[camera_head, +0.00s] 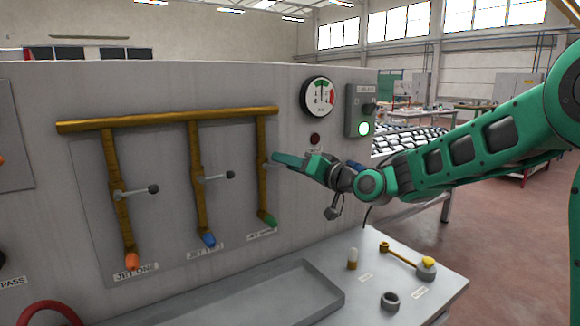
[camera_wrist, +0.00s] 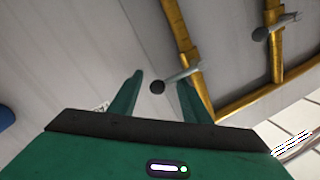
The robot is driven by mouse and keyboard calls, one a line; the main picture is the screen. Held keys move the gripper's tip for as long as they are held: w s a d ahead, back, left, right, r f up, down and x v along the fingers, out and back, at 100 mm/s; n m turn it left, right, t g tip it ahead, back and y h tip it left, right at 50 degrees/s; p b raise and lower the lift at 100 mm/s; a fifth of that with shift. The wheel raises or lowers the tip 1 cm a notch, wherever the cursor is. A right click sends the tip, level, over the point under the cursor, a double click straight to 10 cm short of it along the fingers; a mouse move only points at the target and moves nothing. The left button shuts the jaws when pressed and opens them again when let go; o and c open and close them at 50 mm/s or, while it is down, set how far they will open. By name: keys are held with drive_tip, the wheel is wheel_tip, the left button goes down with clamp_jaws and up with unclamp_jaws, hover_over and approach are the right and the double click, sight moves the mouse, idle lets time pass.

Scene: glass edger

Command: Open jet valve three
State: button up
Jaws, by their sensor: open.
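Jet three's pipe (camera_head: 263,180) is the rightmost of three brass drops on the panel, ending in a green nozzle (camera_head: 267,220). Its valve lever is hidden behind my gripper (camera_head: 278,158) in the head view. In the wrist view, the grey lever (camera_wrist: 180,76) sticks out sideways from the pipe and ends in a dark knob (camera_wrist: 157,87). The knob shows between the two green fingers of my gripper (camera_wrist: 160,95). The fingers are apart, and I cannot tell whether either touches the lever.
Jet two's lever (camera_head: 217,177) and jet one's lever (camera_head: 138,190) point right from their pipes. A brass manifold (camera_head: 165,119) runs above. A gauge (camera_head: 318,97) and switch box (camera_head: 360,110) are on the panel's right. A shallow tray (camera_head: 325,300) and small parts are on the ledge below.

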drive_tip(key=shift+c, duration=0.4)
clamp_jaws()
drive_tip(key=shift+d+f, duration=0.1)
